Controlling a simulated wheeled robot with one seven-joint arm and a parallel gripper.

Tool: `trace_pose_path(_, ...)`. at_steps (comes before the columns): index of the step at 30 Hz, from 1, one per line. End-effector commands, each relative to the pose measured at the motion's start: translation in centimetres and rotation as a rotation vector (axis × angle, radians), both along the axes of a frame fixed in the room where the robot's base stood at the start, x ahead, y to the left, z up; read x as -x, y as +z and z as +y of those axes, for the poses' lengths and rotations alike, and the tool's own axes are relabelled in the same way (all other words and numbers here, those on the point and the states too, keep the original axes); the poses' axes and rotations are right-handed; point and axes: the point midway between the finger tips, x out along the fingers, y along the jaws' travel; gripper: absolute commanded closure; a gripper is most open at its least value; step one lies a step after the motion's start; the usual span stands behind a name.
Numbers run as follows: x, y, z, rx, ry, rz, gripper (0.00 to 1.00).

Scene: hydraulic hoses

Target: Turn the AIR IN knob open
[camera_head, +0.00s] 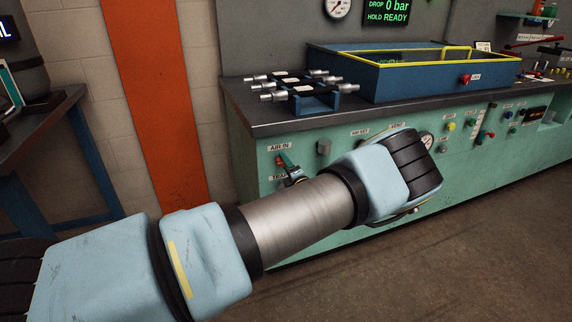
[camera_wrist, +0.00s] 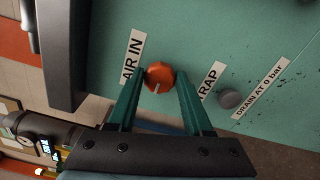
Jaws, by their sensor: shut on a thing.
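The AIR IN knob (camera_wrist: 159,76) is a round orange-red knob with a pale pointer mark, on the green cabinet front in the wrist view. The AIR IN label (camera_wrist: 133,57) is beside it. My gripper (camera_wrist: 159,80) has its two green fingers on either side of the knob, shut on it. In the head view my gripper (camera_head: 289,168) shows small at the panel under the AIR IN label (camera_head: 279,147). The knob is mostly hidden there by the fingers.
A grey knob (camera_wrist: 230,98) sits near the TRAP and DRAIN labels, to the right in the wrist view. The bench top (camera_head: 262,118) juts out above the panel. A blue tray (camera_head: 400,82) and a rack of hose fittings (camera_head: 314,101) stand on it.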

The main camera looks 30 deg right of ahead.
Motion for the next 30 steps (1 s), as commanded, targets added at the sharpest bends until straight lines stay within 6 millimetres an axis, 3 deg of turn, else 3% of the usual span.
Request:
trace_pose_path(13,0.06,-0.08,-0.02,-0.012,-0.001,0.000,1.00)
trace_pose_path(14,0.06,-0.08,-0.02,-0.012,-0.001,0.000,0.48)
trace_pose_path(22,0.03,-0.06,-0.01,-0.011,0.000,0.000,0.19)
trace_pose_path(30,0.21,-0.05,-0.01,-0.010,-0.001,-0.001,0.19)
